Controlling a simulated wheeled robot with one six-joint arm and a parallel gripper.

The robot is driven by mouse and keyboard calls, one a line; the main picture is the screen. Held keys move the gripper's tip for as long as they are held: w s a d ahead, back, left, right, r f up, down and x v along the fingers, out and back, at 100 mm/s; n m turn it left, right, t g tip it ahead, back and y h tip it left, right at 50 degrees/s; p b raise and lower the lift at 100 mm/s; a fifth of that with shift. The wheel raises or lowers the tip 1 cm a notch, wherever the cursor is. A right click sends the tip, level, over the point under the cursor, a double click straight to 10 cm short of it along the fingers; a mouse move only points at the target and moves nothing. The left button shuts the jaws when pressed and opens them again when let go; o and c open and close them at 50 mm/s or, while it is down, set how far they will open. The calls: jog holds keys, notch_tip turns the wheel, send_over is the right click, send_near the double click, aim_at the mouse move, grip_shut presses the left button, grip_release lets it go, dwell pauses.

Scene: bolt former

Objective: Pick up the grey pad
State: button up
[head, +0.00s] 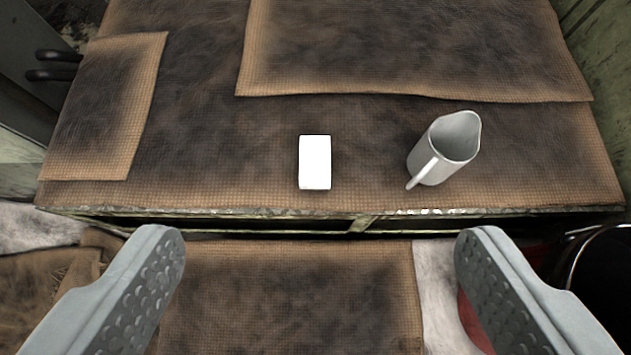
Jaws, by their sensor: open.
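A small rectangular block (314,162) that looks bright white lies on the brown mat-covered surface near its front edge, at the middle of the view. It is the only pad-like thing I see; no pad of a clearly grey colour shows. My gripper (318,255) is open and empty. Its two grey fingers with dimpled inner faces are wide apart at the lower left and lower right. The block appears beyond the fingertips, between their lines, and nothing touches it.
A white-grey pitcher (444,150) stands to the right of the block, its handle toward the front left. Worn brown mats (410,50) cover the surface. A metal front edge (250,213) runs across below the block. A dark round object (600,275) is at the lower right.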

jog(key=w+f+g, duration=0.3)
jog(key=w+f, duration=0.6)
jog(key=f, duration=0.3)
jog(key=g, duration=0.2)
send_near(315, 161)
jog(key=x, duration=0.4)
jog(key=shift+w+d+r, duration=0.15)
jog(key=shift+w+d, duration=0.05)
jog(key=shift+d, duration=0.2)
jog(key=shift+s+a+x, duration=0.1)
jog(key=shift+a+x, duration=0.1)
jog(key=shift+x, duration=0.9)
jog(key=shift+s+a+x, duration=0.15)
jog(key=shift+a+x, duration=0.05)
jog(key=shift+x, duration=0.95)
jog(key=shift+w+f, duration=0.2)
jog(key=shift+f, duration=0.25)
jog(key=c, duration=1.1)
